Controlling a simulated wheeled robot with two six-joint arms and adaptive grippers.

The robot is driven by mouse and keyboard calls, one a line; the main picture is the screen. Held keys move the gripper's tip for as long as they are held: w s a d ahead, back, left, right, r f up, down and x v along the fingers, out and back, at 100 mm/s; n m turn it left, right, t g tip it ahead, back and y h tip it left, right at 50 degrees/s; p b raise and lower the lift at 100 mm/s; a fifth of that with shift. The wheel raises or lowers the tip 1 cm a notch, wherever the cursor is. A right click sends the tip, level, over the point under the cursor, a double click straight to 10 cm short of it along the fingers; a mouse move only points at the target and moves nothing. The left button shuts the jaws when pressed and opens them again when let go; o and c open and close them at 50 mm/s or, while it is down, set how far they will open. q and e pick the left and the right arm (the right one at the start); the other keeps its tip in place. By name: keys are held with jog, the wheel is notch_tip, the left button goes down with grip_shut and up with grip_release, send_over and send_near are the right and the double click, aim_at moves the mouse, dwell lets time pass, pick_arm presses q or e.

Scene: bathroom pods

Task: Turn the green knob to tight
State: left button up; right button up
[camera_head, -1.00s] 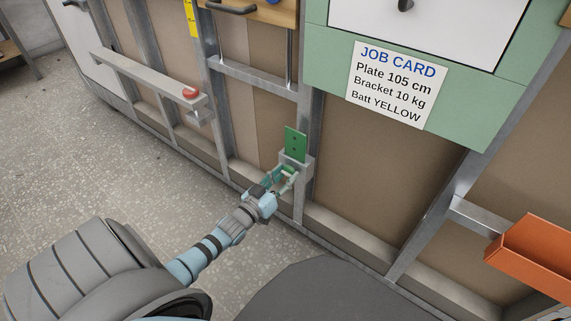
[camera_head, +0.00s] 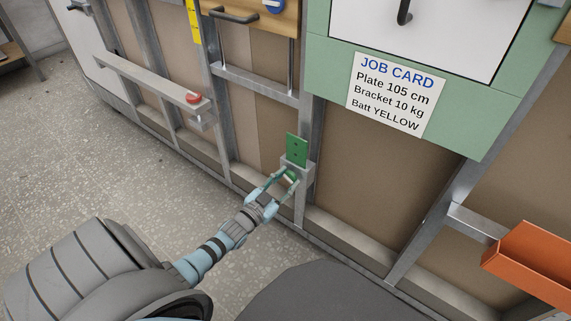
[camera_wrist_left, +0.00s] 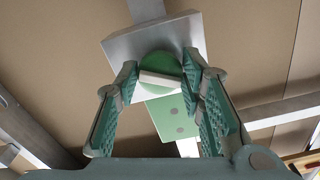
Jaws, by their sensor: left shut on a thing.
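The green knob (camera_wrist_left: 157,64) is a round green disc with a pale bar across it, on a grey metal block (camera_wrist_left: 123,46). In the head view the knob (camera_head: 291,174) sits low on a wall post, just below a green plate (camera_head: 296,150) with dark holes. My left gripper (camera_head: 287,179) reaches it from the lower left. In the left wrist view its two teal fingers (camera_wrist_left: 160,66) are shut on the knob, one tip at each side. The bar lies nearly level there, slightly tilted. I see no tight marking. My right gripper is out of view.
A grey rail (camera_head: 150,80) with a red button (camera_head: 193,98) stands out from the wall at upper left. A job card (camera_head: 397,90) is on the green panel. An orange bin (camera_head: 535,255) juts out at right. The floor (camera_head: 100,160) at left is clear.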

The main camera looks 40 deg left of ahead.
pick_arm(q)
jog(key=m, duration=0.3)
jog(key=shift+r, duration=0.1)
jog(key=m+p, duration=0.1)
jog(key=m, duration=0.2)
jog(key=shift+a+m, duration=0.1)
jog(key=shift+m, duration=0.2)
jog(key=m, duration=0.5)
jog(key=shift+p, duration=0.35)
jog(key=shift+m, duration=0.3)
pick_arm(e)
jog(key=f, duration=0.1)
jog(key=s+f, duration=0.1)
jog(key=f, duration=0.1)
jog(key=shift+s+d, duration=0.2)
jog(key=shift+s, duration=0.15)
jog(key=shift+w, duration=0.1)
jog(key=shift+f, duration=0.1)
pick_arm(q)
jog(key=o, duration=1.1)
jog(key=shift+w, duration=0.1)
jog(key=shift+o, duration=0.2)
